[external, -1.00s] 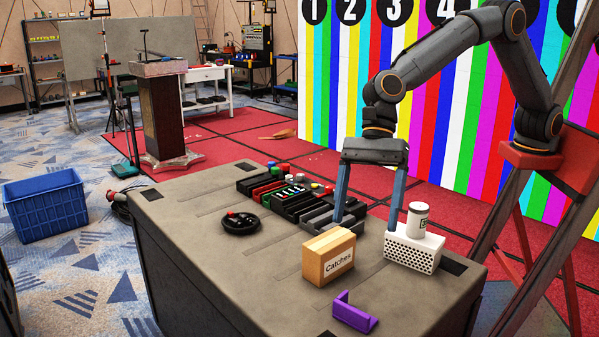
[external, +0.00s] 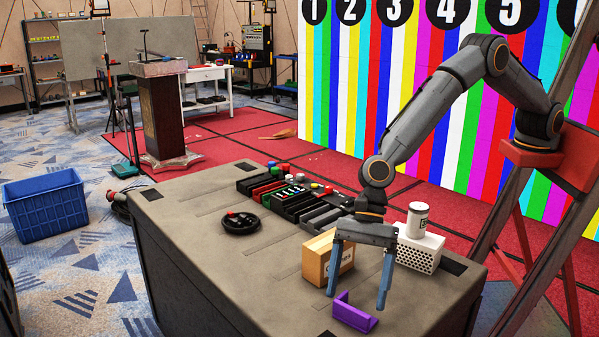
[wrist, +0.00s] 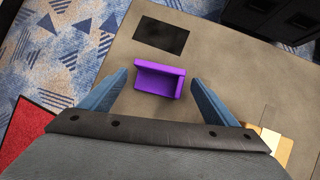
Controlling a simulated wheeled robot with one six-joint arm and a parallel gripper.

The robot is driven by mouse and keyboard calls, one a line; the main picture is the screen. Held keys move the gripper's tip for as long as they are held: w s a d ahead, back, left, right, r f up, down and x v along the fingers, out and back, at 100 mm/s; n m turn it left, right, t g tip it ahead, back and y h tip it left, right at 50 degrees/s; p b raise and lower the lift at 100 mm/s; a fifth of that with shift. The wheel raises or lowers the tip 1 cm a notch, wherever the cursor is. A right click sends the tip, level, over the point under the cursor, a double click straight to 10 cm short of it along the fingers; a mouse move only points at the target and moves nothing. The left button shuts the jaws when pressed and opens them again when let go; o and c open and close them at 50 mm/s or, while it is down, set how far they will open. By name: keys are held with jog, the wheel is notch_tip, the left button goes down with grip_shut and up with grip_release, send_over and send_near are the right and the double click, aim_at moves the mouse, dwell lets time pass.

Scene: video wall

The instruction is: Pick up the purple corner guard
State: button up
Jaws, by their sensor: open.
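The purple corner guard (external: 354,312) lies on the grey table top (external: 262,283) near its front edge. My gripper (external: 356,300) is open and empty, with its two blue fingers pointing down above and around the guard's position. In the wrist view the guard (wrist: 158,79) lies ahead of and between the fingertips of my gripper (wrist: 159,81), with a clear gap on each side. The fingers do not touch it. Part of the "Catches" box (external: 318,256) is hidden behind my gripper.
The cardboard box stands close behind the guard. A white perforated block (external: 420,254) with a white canister (external: 417,220) on it stands to the right. A black round controller (external: 240,221) and a row of dark modules (external: 300,205) lie farther back.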

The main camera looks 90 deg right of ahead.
aim_at(356, 311)
jog(key=shift+x, duration=1.65)
jog(key=c, duration=0.8)
jog(key=shift+r, duration=0.1)
